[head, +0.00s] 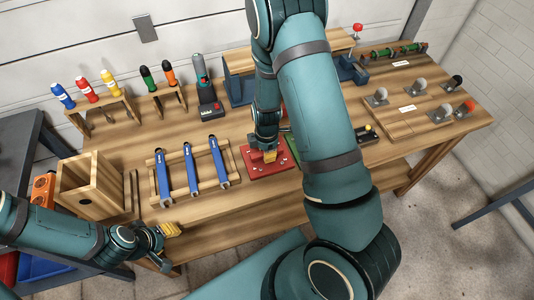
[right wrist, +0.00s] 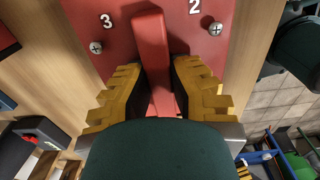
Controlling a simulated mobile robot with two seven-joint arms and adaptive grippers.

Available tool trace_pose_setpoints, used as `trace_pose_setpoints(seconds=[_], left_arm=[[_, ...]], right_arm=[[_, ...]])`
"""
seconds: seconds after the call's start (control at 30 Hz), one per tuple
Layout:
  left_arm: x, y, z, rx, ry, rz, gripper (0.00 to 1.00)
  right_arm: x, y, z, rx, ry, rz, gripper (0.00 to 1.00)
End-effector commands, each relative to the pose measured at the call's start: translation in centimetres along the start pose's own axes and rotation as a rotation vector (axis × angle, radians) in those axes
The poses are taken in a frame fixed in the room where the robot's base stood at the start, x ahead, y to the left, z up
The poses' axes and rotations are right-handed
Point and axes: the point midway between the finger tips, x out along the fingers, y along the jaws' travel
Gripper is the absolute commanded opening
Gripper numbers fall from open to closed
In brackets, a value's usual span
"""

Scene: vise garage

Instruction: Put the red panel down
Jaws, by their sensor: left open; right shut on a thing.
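The red panel (head: 267,166) lies flat on or just above the wooden workbench, left of a green piece in the head view; I cannot tell whether it touches the wood. In the right wrist view the red panel (right wrist: 112,55) shows the numbers 3 and 2, two screws and a raised red handle (right wrist: 154,65). My right gripper (right wrist: 158,88) is shut on that handle, with a yellow finger on each side. In the head view its fingers (head: 268,155) are over the panel. My left gripper (head: 165,240) is open and empty in front of the bench's front edge.
A rack with several blue-handled tools (head: 190,170) stands left of the panel. A wooden box (head: 92,186) is at the bench's left. Knobs on a board (head: 410,115) are at the right. My right arm hides the middle of the bench.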

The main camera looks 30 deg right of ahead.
Motion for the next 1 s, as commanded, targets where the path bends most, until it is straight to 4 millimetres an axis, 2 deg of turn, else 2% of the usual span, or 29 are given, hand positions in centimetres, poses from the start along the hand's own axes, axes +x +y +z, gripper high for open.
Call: trace_pose_setpoints(seconds=[0.03,0.1,0.47,0.5,0.53,0.87,1.0], left_arm=[[0.2,-0.1,0.0,0.000,0.000,0.000,0.44],[0.2,-0.1,0.0,0.000,0.000,-0.001,0.44],[0.6,-0.2,0.1,0.001,-0.001,0.000,0.44],[0.5,-0.2,0.1,0.001,-0.002,0.000,0.44],[0.5,-0.1,0.1,0.001,-0.002,0.000,0.44],[0.3,-0.1,0.1,0.001,-0.001,0.000,0.44],[-0.1,0.0,0.0,0.000,0.001,0.000,0.44]], right_arm=[[0.8,-0.1,0.0,0.000,-0.001,-0.002,0.00],[1.2,0.0,0.0,0.001,0.000,-0.001,0.00],[1.5,0.0,0.0,-0.001,0.001,0.000,0.00],[1.4,0.0,0.0,-0.001,0.000,0.000,0.35],[1.4,0.0,0.0,-0.001,0.000,0.000,0.41],[1.2,0.0,0.0,0.000,0.000,0.000,0.41],[0.0,0.1,0.0,-0.001,0.001,0.003,0.41]])
